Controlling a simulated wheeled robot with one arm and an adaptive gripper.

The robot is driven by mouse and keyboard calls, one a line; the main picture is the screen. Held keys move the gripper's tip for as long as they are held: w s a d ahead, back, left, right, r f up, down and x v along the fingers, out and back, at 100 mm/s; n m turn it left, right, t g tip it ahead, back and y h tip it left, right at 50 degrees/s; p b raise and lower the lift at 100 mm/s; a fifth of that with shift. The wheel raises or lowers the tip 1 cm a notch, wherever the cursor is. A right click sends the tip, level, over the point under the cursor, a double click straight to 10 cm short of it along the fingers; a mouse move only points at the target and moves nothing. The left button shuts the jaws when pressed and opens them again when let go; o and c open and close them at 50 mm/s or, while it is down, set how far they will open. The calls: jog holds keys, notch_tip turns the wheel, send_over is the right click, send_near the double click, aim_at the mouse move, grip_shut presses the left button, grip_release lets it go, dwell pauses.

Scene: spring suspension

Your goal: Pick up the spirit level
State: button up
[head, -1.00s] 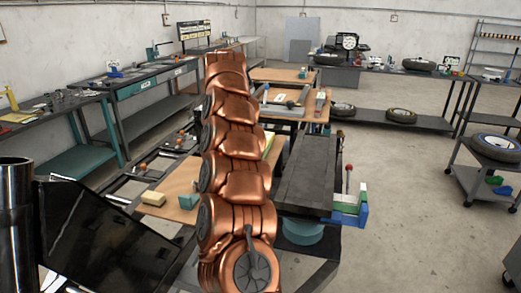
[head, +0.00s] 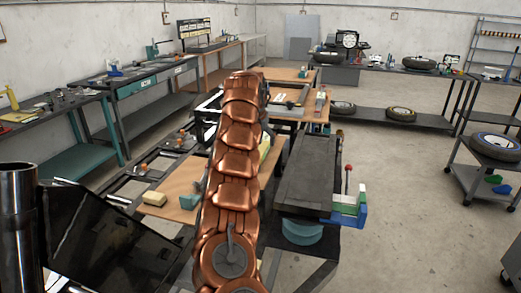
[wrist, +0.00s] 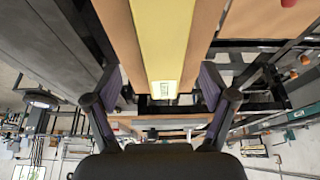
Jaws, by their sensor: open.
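The spirit level looks to be the long yellow bar (wrist: 162,40) in the wrist view, with a pale window near its lower end. It lies along a wooden surface (wrist: 120,38). My gripper (wrist: 161,82) is open, with one dark finger on each side of the bar's lower end in the picture. A gap shows on both sides and neither finger is seen touching it. In the head view, a strip of yellow (head: 265,146) shows just right of my copper arm, which hides the rest of it and my gripper.
A dark grey slab-topped bench (head: 304,175) with a blue-and-white vise-like part (head: 348,207) stands right of my arm. A yellow block (head: 153,198) sits on the wooden table at the left. Tyres lie on shelves and a cart (head: 495,148).

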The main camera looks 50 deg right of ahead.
aim_at(260, 147)
jog(key=p+x, duration=0.1)
jog(key=x, duration=0.2)
jog(key=shift+w+f+p, duration=0.1)
jog(key=shift+w+p, duration=0.2)
jog(key=shift+p, duration=0.05)
jog(key=shift+d+f, duration=0.25)
jog(key=shift+f, duration=0.2)
jog(key=c, duration=1.5)
jog(key=shift+r, duration=0.15)
